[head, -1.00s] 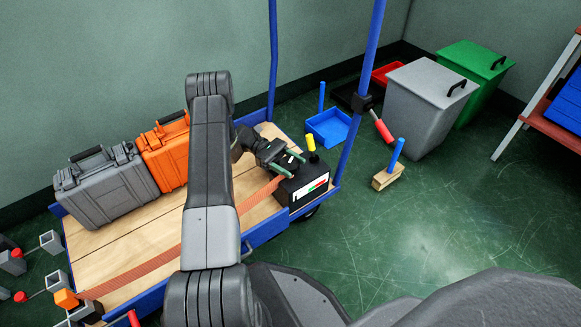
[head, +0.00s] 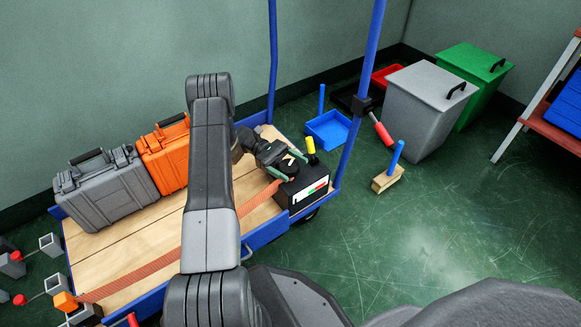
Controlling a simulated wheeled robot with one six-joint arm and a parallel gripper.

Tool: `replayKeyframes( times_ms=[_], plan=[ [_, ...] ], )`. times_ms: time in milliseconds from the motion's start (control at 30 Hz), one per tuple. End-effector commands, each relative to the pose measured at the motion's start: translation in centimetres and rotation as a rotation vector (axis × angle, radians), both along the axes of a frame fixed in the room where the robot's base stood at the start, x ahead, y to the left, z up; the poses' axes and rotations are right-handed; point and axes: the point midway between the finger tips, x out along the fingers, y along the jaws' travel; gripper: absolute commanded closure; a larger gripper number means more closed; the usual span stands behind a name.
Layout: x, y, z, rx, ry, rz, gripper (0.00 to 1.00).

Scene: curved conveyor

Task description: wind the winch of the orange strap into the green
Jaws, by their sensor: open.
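The orange strap (head: 152,266) runs across the wooden cart bed (head: 122,262) to a black winch box (head: 302,183) at the cart's right end. The winch's front has a white gauge (head: 310,193) with a red and a green part; its small dark pointer seems to be in the white left part. A yellow crank knob (head: 310,145) stands up at the back of the winch top. My gripper (head: 288,168) is open over the winch top, its greenish fingers spread on either side of the dark hub, left of the knob. Contact cannot be told.
A grey case (head: 105,190) and an orange case (head: 165,158) stand on the cart's far side. A blue cart post (head: 358,100) rises just right of the winch. Grey (head: 425,105) and green (head: 478,75) bins stand at the back right. The floor at right is mostly clear.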

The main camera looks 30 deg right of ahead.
Motion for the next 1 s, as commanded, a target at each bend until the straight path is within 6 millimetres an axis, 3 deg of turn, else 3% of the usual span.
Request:
replayKeyframes(
  times_ms=[300, 500, 1000],
  plan=[
    [0.0, 0.0, 6.4, -0.001, -0.001, 0.0, 0.22],
    [0.0, 0.0, 8.9, -0.001, 0.0, -0.001, 0.22],
    [0.0, 0.0, 9.2, 0.0, 0.0, -0.001, 0.22]
  ],
)
